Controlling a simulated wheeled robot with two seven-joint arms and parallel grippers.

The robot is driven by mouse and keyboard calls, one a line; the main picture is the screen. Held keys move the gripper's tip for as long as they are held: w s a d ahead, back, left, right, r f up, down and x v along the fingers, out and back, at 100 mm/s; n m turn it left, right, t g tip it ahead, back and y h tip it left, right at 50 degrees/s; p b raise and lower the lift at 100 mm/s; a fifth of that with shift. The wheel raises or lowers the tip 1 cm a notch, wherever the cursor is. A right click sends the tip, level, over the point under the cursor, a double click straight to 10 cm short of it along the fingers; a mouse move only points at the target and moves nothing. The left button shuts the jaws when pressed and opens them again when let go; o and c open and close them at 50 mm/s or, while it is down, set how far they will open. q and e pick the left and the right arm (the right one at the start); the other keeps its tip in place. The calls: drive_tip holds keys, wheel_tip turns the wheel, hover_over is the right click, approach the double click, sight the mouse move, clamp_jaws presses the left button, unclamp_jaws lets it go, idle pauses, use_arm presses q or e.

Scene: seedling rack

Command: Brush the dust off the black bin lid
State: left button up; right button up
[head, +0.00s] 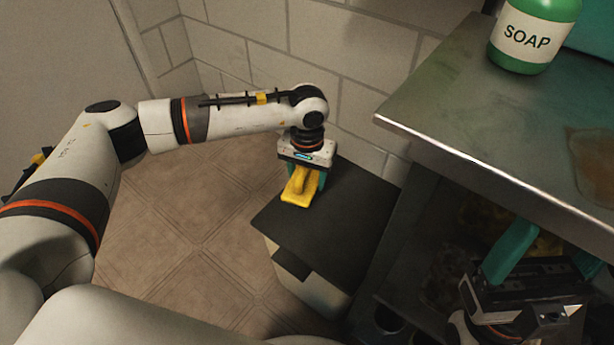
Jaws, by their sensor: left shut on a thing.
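The black bin lid (345,225) lies flat on a pale bin (305,285) beside the wall, below the bench. My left gripper (304,182) is over the far left part of the lid, pointing down. Its teal fingers are shut on a yellow brush (300,190). The brush is at or just above the lid; I cannot tell if it touches. Its underside is hidden. I cannot make out distinct dust on the lid. My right gripper (548,256) is at the lower right, its teal fingers apart, with nothing seen between them.
A metal bench (470,115) juts in on the right, its edge close to the lid's right side. A green soap bottle (533,35) stands on it. Dim shelf space lies below the bench. The tiled wall (330,45) is behind the bin; the floor (180,235) to its left is clear.

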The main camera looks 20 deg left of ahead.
use_arm(q)
drive_tip(key=shift+r, duration=0.4)
drive_tip(key=shift+r+p, duration=0.95)
drive_tip(key=shift+r, duration=0.55)
